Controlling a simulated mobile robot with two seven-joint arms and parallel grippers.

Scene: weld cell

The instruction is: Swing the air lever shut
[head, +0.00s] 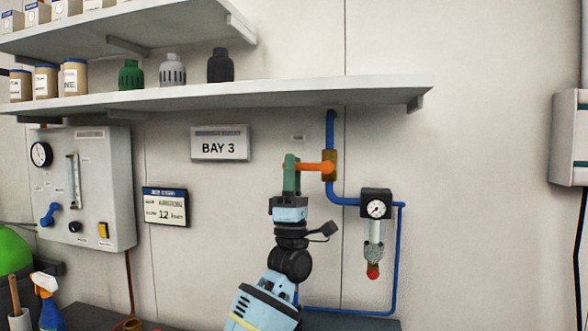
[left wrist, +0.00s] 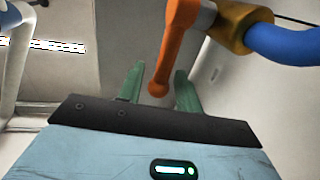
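The air lever (head: 313,167) is orange and points left from a brass valve (head: 330,166) on a vertical blue pipe (head: 330,130). It lies level, crosswise to the pipe. My left gripper (head: 291,163) has green fingers and is at the lever's free end. In the left wrist view the lever (left wrist: 175,52) reaches down from the brass valve (left wrist: 243,27), its rounded tip between the two open fingers of my left gripper (left wrist: 160,92). Gaps show on both sides of the tip, and I see no grip on it. My right gripper is not in view.
A regulator with gauge (head: 376,207) and a blue pipe loop hang just right of my arm. A white shelf (head: 300,92) juts out above. A gauge panel (head: 105,190) and BAY 3 sign (head: 220,144) are on the wall to the left.

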